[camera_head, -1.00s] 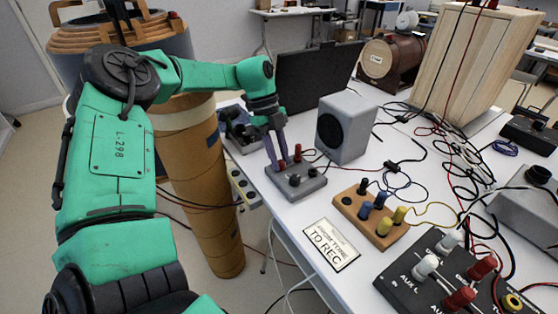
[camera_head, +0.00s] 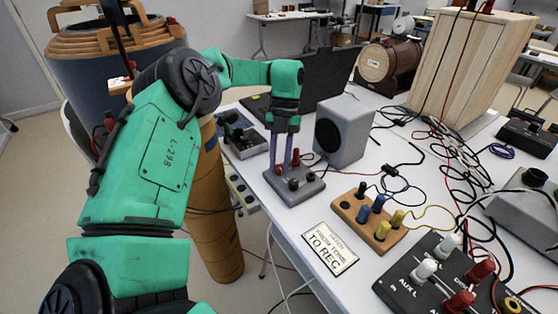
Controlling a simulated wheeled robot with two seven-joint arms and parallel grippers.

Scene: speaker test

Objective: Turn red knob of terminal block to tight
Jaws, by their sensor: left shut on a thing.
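The grey terminal block (camera_head: 309,189) sits near the left edge of the white table, with two red knobs at its back and two black knobs (camera_head: 293,184) in front. My left gripper (camera_head: 281,164) reaches down from above, its two slim purple-grey fingers at the left red knob (camera_head: 281,169). It is shut on this knob, partly hidden by the fingers. The other red knob (camera_head: 296,157) stands just right of the fingers. The knob's turn angle cannot be told. My right gripper is not in view.
A grey speaker (camera_head: 343,130) stands close behind the block on the right. A wooden block with blue and yellow posts (camera_head: 369,222) lies to the right, and a "TO REC" sign (camera_head: 330,247) in front. Loose cables cover the table's right side.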

